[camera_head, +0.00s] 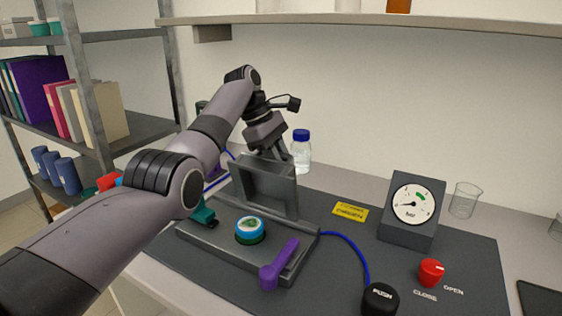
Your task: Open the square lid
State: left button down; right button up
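The square lid (268,188) is a dark grey plate with a raised rim. It stands roughly upright at the back of the grey rig base (212,243). My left arm reaches in from the left over the rig. My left gripper (268,153) is at the lid's top edge, pointing down. Its fingertips are partly hidden at or behind that edge, so I cannot tell whether they touch or grip it. A round green, blue and white disc (250,230) sits exposed on the base in front of the lid. My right gripper is out of view.
A purple lever (278,266) lies at the base's front right, and a teal clamp (204,215) at its left. A blue-capped bottle (301,151) stands behind the lid. A gauge (412,208), red knob (431,272) and black push bulb (380,299) are to the right.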

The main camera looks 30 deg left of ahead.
pick_arm(q)
jog(key=shift+f, duration=0.15)
jog(key=c, duration=1.4)
grip_release()
jog(key=shift+s, duration=0.1)
jog(key=shift+a+r, duration=0.25)
jog(key=shift+r, duration=0.35)
jog(key=p+v, duration=0.1)
jog(key=v, duration=0.4)
jog(key=shift+a+r, duration=0.2)
jog(key=shift+r, duration=0.2)
